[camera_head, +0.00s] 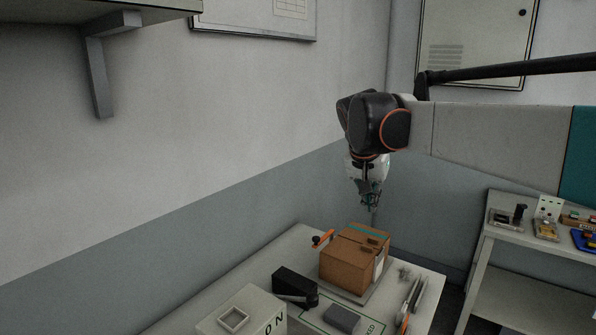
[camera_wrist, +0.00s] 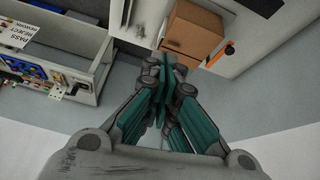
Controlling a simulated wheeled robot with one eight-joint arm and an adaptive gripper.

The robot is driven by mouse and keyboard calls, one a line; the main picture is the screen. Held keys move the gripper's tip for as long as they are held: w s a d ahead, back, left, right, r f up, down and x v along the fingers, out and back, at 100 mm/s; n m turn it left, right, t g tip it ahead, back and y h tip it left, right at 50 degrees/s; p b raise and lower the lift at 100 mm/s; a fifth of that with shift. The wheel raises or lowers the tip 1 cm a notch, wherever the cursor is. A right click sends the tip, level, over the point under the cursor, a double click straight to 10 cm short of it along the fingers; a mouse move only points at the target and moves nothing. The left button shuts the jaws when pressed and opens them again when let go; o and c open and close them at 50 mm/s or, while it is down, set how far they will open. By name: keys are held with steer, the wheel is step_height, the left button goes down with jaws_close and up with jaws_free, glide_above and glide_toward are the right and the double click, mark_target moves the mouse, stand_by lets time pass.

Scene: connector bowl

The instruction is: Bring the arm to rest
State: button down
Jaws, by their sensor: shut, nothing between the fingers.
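My gripper (camera_head: 370,200) hangs at the end of my arm, pointing down, in the head view. It is above and a little behind the cardboard box on the table, apart from it. In the wrist view my gripper (camera_wrist: 165,68) has its teal fingers together, with nothing seen between them. My arm reaches in from the right side of the head view, raised well above the table.
A brown cardboard box (camera_head: 347,264) stands on the table (camera_head: 425,285), with a black device (camera_head: 293,284), a grey block (camera_head: 342,319) and a pale box (camera_head: 245,318) nearby. A side bench (camera_head: 510,240) with parts stands right. A wall shelf (camera_head: 150,6) juts out upper left.

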steer(key=s+f+n+t+y+b, duration=0.1)
steer(key=s+f, duration=0.4)
steer(key=s, duration=0.5)
steer(key=s+d+f+n+t+y+b, duration=0.1)
steer(key=s+f+n, duration=0.1)
steer(key=s+f, duration=0.4)
steer(key=s+d+f+n+y, duration=0.1)
steer(key=s+f, duration=0.4)
steer(key=s, duration=1)
steer(key=shift+d+f+n+t+b, duration=0.3)
steer(key=shift+n+t+b, duration=0.1)
steer(key=shift+n, duration=0.4)
steer(key=shift+s, duration=0.1)
